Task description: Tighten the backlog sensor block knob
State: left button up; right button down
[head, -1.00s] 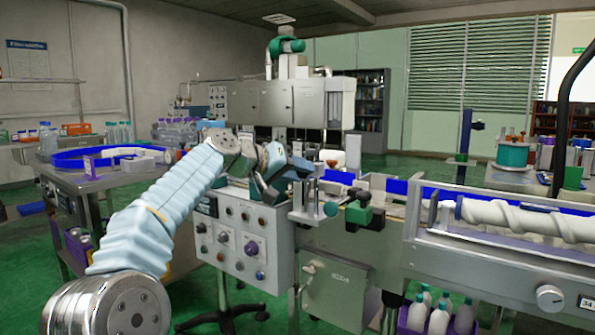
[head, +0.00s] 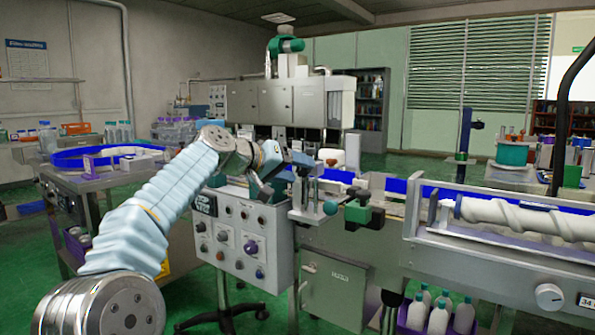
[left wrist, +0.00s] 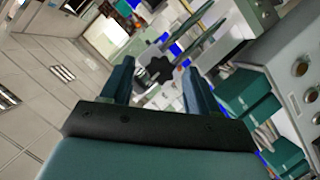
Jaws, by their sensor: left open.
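A dark, lobed knob (left wrist: 156,71) shows in the left wrist view, ahead of my fingers and in line with the gap between them. Its block is mostly hidden, and I cannot make this knob out in the head view. My left gripper (left wrist: 159,66) is open and empty, with one blue-green finger on each side of the gap. My right gripper is not in view.
A control box (head: 240,232) with several knobs stands below my gripper. A green and black clamp block (head: 358,208) is to its right on the conveyor's near side. A large white screw (head: 530,217) lies along the conveyor at right. A side table (head: 100,182) stands at left.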

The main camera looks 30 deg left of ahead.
pick_arm(q)
jog(key=v, duration=1.2)
jog(key=shift+s+b, duration=0.35)
jog(key=shift+s, duration=0.05)
